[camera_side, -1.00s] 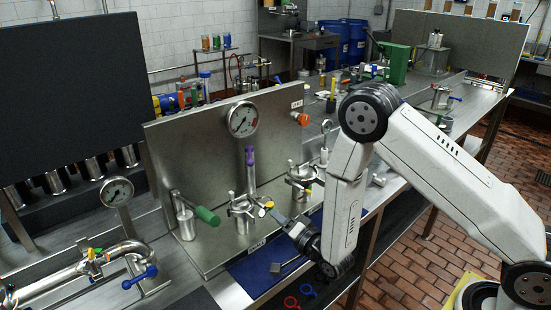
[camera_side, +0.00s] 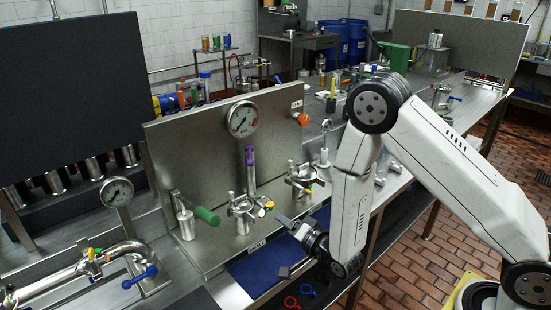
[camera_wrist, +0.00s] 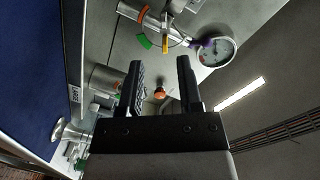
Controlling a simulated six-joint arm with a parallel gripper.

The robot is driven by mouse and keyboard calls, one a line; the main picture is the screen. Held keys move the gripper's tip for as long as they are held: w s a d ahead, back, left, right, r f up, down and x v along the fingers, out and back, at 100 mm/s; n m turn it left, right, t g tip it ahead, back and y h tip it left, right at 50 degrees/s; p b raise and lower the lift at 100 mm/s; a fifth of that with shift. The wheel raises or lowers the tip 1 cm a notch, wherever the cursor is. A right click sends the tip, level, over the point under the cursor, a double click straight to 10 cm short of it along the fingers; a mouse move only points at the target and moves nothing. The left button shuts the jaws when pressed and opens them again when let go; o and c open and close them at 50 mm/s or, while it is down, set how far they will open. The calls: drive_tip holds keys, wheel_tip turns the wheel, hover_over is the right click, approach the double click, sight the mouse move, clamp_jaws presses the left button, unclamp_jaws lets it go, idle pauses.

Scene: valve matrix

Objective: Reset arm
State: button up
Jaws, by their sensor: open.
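My gripper (camera_side: 283,246) is low in front of the valve panel in the side view, above the blue mat (camera_side: 254,270) and the bench's front edge. In the wrist view my gripper (camera_wrist: 158,70) shows its two dark fingers apart with nothing held between them. The steel panel (camera_side: 205,145) carries a round gauge (camera_side: 243,118). In front of it stand a valve with a green handle (camera_side: 207,216), a valve with a purple handle (camera_side: 250,156) and another clamped valve (camera_side: 300,178). The gauge also shows in the wrist view (camera_wrist: 216,51).
A pipe with a blue handle (camera_side: 140,278) and a second gauge (camera_side: 117,191) are at the left. An orange knob (camera_side: 303,119) sits at the panel's right edge. Red (camera_side: 291,302) and blue (camera_side: 308,291) rings lie below the bench front. The tiled floor (camera_side: 425,255) at right is clear.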

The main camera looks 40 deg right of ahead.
drive_tip(key=s+d+r+n+g, duration=0.3)
drive_tip(key=s+n+g, duration=0.3)
drive_tip(key=s+g, duration=0.15)
drive_tip(key=s+d+r+n+g, duration=0.2)
drive_tip(key=s+r+n+g, duration=0.25)
drive_tip(key=s+g, duration=0.35)
drive_tip(key=m+t, duration=1.1)
drive_tip(key=t, duration=0.6)
approach(266, 208)
drive_tip(key=shift+w+g, duration=0.25)
drive_tip(key=shift+w, duration=0.75)
drive_tip(key=shift+w, duration=0.15)
drive_tip(key=shift+w, duration=3.75)
